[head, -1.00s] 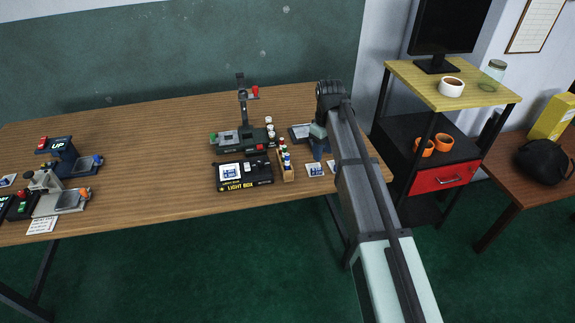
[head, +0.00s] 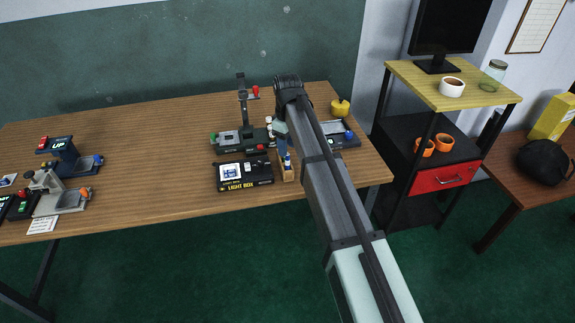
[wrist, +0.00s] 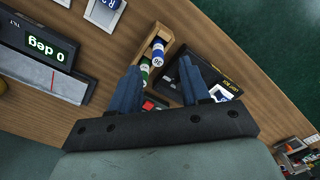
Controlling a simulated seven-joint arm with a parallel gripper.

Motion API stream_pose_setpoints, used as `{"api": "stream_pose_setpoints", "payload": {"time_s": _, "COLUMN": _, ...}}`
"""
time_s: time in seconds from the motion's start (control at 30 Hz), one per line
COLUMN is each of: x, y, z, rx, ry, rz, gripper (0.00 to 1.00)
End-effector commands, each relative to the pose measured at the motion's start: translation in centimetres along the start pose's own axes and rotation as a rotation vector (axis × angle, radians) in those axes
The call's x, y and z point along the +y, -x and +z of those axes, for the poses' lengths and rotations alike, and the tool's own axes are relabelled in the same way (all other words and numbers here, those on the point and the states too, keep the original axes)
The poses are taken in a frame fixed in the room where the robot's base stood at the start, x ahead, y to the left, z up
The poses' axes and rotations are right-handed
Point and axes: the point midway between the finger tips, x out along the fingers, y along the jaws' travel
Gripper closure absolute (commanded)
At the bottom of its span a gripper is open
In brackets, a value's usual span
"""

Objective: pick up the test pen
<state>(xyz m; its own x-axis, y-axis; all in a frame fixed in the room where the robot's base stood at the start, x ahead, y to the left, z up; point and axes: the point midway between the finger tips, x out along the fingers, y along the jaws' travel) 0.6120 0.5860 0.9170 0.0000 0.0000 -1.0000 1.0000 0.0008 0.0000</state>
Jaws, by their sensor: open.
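A small wooden rack (head: 288,175) stands on the table just right of the light box. It holds upright pens with coloured ends; a blue-ended pen (head: 287,159) shows above it in the head view. In the wrist view the rack (wrist: 164,32) holds a blue and white pen (wrist: 158,47) and a green and white pen (wrist: 145,66). Which one is the test pen I cannot tell. My gripper (head: 283,151) is over the rack, with its fingers apart. In the wrist view the gripper (wrist: 165,72) has nothing between its fingers. My arm hides part of the rack.
The black light box (head: 245,176) is beside the rack. Behind stands a device with a red-knobbed arm (head: 243,105). A tilt unit reading "0 deg" (wrist: 48,48) and a yellow round object (head: 340,107) are to the right. The table's left middle is clear.

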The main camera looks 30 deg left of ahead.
Motion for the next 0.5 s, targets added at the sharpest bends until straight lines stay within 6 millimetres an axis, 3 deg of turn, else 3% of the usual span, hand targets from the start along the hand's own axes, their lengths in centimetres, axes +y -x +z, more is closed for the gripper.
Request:
{"api": "stream_pose_setpoints", "payload": {"time_s": 0.33, "x": 0.1, "y": -1.7, "z": 0.0, "rx": -0.001, "ry": -0.001, "rz": 0.000, "gripper": 0.53}}
{"api": "stream_pose_setpoints", "payload": {"time_s": 0.5, "x": 0.2, "y": -3.8, "z": 0.0, "rx": -0.002, "ry": -0.001, "rz": -0.002, "gripper": 0.53}}
